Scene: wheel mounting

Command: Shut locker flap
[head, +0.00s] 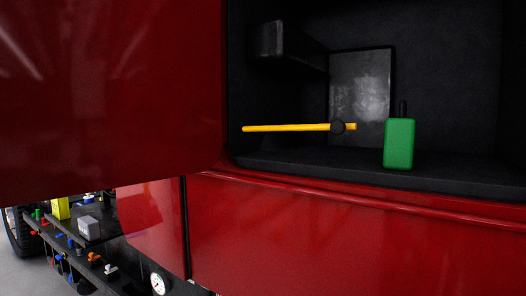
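The red locker flap (110,90) stands open and fills the upper left of the head view. Its lower edge slants above the vehicle's side, and its right edge meets the left side of the locker opening. The dark locker (450,70) is open on the right. Inside it are a yellow-handled tool (285,128) and a green container (399,143) with a black top, upright on the locker floor. Neither of my grippers shows in the head view.
Red body panels (330,235) lie below the locker sill. At the lower left are a dark rail with coloured valves and connectors (95,258), a grey block (89,228), a yellow block (61,208), a round gauge (158,283) and a tyre (22,232).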

